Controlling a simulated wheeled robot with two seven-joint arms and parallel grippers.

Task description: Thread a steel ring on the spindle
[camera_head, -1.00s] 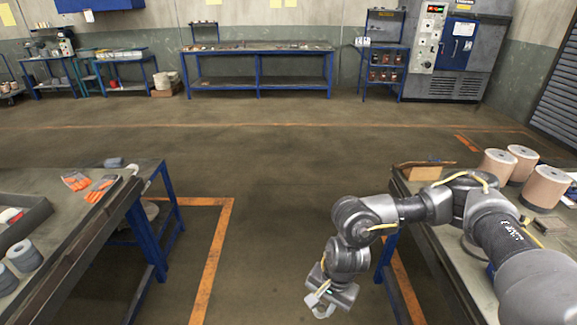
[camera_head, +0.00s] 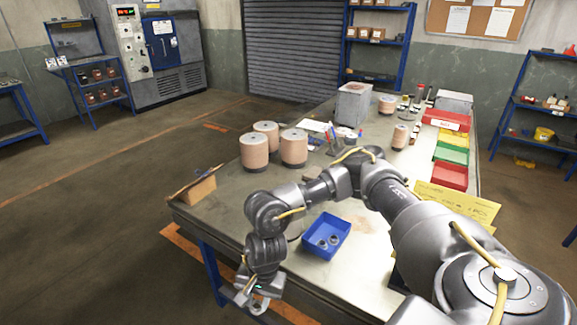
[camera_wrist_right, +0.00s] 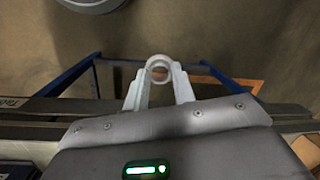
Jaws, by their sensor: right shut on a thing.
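My right gripper (camera_head: 254,301) hangs low off the near left edge of the workbench (camera_head: 355,258), fingers pointing down. In the right wrist view its fingers (camera_wrist_right: 158,82) are shut on a steel ring (camera_wrist_right: 158,64), whose open hole faces the camera. A blue bin (camera_head: 341,247) on the bench holds small grey steel rings (camera_head: 322,243). I cannot pick out the spindle with certainty; my right arm hides part of the bench, including most of a round thing behind the wrist. My left gripper is not in view.
Red and green bins (camera_head: 451,155) line the right side, with a yellow sign (camera_head: 458,203) nearer. A grey box (camera_head: 353,104) stands at the back. Floor left of the bench is clear.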

